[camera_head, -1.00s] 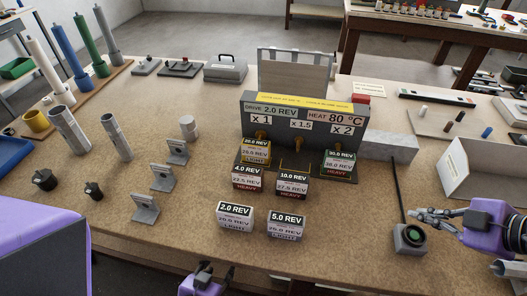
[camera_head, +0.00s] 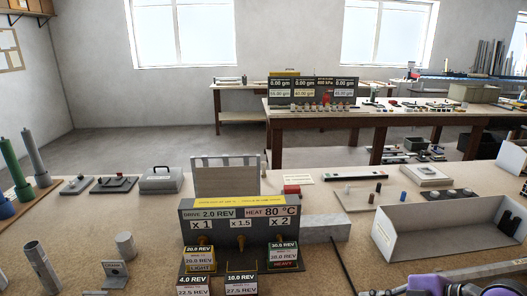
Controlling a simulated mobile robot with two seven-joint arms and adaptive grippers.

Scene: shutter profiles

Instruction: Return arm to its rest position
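My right arm (camera_head: 457,281) shows as purple and grey parts at the bottom right edge, in front of the open white box. Its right gripper (camera_head: 385,292) is mostly cut off by the bottom edge, near the dark rod, so its opening cannot be read. My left arm and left gripper are not in view. The grey test unit (camera_head: 245,228) stands in the middle of the bench with its display reading DRIVE 2.0 REV and HEAT 80 °C. Labelled blocks, such as the 10.0 REV block (camera_head: 241,284), stand in front of it.
The open white box (camera_head: 440,235) stands at the right, next to a grey block (camera_head: 326,228). The dark rod (camera_head: 344,262) leans near my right gripper. A grey toolbox (camera_head: 160,180) and green and grey cylinders (camera_head: 36,155) stand at the left. Another bench (camera_head: 350,121) stands farther back.

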